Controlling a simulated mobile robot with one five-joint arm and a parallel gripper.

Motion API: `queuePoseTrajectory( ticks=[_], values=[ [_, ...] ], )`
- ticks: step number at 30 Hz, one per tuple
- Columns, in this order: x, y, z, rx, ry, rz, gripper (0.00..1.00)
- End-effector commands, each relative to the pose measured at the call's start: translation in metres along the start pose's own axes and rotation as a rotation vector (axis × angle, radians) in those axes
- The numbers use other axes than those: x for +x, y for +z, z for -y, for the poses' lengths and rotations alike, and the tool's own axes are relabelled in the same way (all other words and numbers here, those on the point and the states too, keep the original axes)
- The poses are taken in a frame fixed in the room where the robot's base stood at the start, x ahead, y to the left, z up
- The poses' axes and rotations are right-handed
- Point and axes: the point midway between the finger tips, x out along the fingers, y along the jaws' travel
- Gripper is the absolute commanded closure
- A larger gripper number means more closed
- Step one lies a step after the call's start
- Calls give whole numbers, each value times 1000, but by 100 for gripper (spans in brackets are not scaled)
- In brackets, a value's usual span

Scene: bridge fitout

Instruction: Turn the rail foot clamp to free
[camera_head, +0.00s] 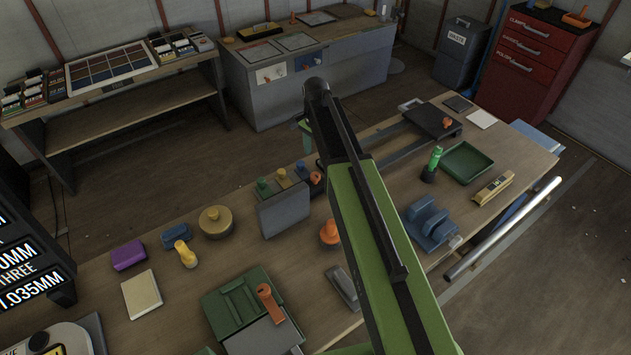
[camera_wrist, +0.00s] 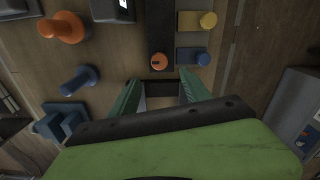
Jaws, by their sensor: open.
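A small round orange knob (camera_wrist: 158,61) sits on a dark strip in the wrist view, just beyond my fingertips and roughly in line with the gap between them. It looks like the clamp knob at the foot of the rail; I cannot tell which way it is turned. An orange knob (camera_head: 316,178) beside the grey block in the head view seems to be the same one. My gripper (camera_wrist: 157,88) has two green fingers spread apart with nothing between them. In the head view my arm hides most of the gripper and part of the rail (camera_head: 400,152).
A larger orange knob (camera_wrist: 64,27) and a blue knob (camera_wrist: 80,79) stand left. A black plate (camera_head: 432,119) and a green tray (camera_head: 467,160) lie farther along the bench.

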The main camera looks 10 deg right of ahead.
Motion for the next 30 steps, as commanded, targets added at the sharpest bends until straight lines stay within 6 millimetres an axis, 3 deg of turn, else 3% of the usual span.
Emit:
queuePoseTrajectory(
  ticks=[1,12,23,30],
  values=[
    [22,0,0,-1,0,0,44],
    [92,1,1,-2,0,0,44],
    [96,1,1,-2,0,0,44],
    [96,2,1,-3,0,0,73]
  ],
)
